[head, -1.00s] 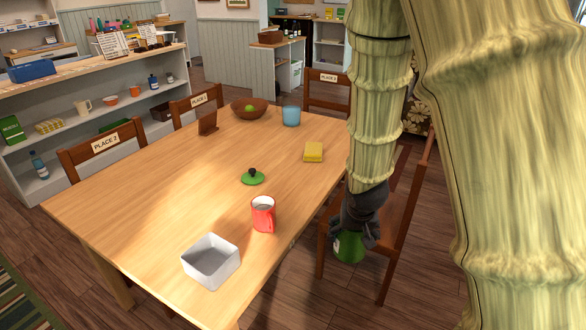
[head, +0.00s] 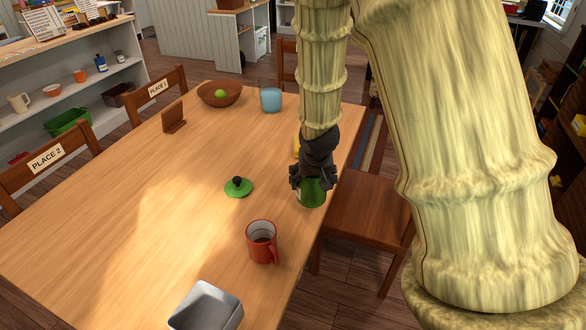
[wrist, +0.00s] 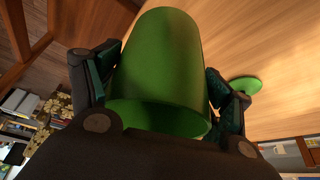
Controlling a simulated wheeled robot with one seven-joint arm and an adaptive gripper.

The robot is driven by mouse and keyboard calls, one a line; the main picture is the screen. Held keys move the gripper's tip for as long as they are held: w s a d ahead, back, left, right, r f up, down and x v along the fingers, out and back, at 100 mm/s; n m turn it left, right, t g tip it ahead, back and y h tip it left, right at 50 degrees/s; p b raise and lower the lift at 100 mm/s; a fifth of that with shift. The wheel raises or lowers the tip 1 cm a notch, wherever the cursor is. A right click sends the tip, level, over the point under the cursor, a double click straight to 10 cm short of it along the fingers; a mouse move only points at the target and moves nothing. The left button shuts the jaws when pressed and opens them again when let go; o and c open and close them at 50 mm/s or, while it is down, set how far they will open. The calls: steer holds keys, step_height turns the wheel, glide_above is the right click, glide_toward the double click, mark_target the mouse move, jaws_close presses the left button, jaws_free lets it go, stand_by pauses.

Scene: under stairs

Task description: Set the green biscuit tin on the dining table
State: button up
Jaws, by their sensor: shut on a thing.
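The green biscuit tin (head: 312,192) is in my gripper (head: 314,180), at the right edge of the dining table (head: 150,215). My gripper is shut on its sides, and in the wrist view the tin (wrist: 160,75) fills the space between the two fingers (wrist: 160,90). I cannot tell whether its base touches the table. A green lid with a dark knob (head: 238,187) lies on the table left of the tin; it also shows in the wrist view (wrist: 245,85).
A red mug (head: 262,243) and a grey-white square box (head: 206,308) stand nearer me. A wooden bowl (head: 219,94), a blue cup (head: 271,100) and a brown stand (head: 173,118) are farther back. A chair (head: 365,215) is at the right. The table's left middle is clear.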

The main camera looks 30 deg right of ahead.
steer(key=shift+w+d+f+p, duration=0.1)
steer(key=shift+w+f+p, duration=0.55)
steer(key=shift+w, duration=1.4)
steer(key=shift+w+d+f+p, duration=0.1)
steer(key=shift+w+f, duration=1.1)
steer(key=shift+w, duration=0.8)
steer(key=shift+w+d+f+p, duration=0.1)
steer(key=shift+w+f+p, duration=0.55)
steer(key=shift+w, duration=1.4)
steer(key=shift+f+b, duration=0.3)
steer(key=shift+f, duration=0.15)
steer(key=o, duration=1.4)
steer(key=shift+o, duration=0.2)
steer(key=v, duration=1.2)
steer(key=shift+b, duration=0.4)
